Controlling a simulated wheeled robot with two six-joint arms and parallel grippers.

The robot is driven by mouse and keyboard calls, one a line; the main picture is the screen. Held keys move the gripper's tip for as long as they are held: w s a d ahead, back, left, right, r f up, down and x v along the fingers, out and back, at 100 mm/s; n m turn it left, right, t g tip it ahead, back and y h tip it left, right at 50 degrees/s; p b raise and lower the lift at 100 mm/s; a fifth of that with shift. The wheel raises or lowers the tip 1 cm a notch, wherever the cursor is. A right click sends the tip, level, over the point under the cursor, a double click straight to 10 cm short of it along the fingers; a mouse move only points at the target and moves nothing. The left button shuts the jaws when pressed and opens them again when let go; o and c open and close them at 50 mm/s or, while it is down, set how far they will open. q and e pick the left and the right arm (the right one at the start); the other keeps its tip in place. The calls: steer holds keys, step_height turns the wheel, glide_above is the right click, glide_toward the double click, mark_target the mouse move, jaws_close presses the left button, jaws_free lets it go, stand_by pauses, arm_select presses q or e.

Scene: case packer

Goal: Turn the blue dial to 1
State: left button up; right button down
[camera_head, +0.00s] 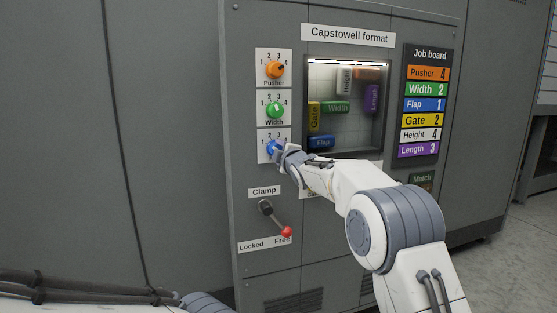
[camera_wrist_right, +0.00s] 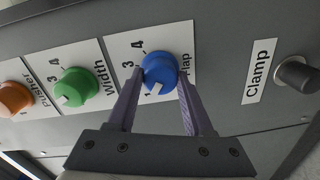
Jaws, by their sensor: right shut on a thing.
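The blue dial (camera_head: 271,147) is the lowest of three dials on the panel, partly hidden by my right gripper in the head view. In the right wrist view the blue dial (camera_wrist_right: 159,74), labelled Flap, sits between the two fingers of my right gripper (camera_wrist_right: 159,84), which is shut on its sides. A pale mark on its lower left edge faces the printed 1. The 3 and 4 show beside the dial; the 2 is hidden by a finger. My left gripper is out of view.
The green Width dial (camera_head: 275,109) and orange Pusher dial (camera_head: 275,70) are above. Below, the Clamp lever's red knob (camera_head: 287,231) is at Free. The job board (camera_head: 428,54) lists Flap 1. A window (camera_head: 345,142) shows labelled coloured blocks.

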steer(key=shift+n+b, duration=0.3)
steer(key=shift+n, duration=0.1)
stand_by(0.3)
steer(key=shift+c, duration=1.5)
jaws_free()
steer(key=b+v, duration=0.3)
steer(key=v, duration=0.7)
steer(key=shift+s, duration=0.25)
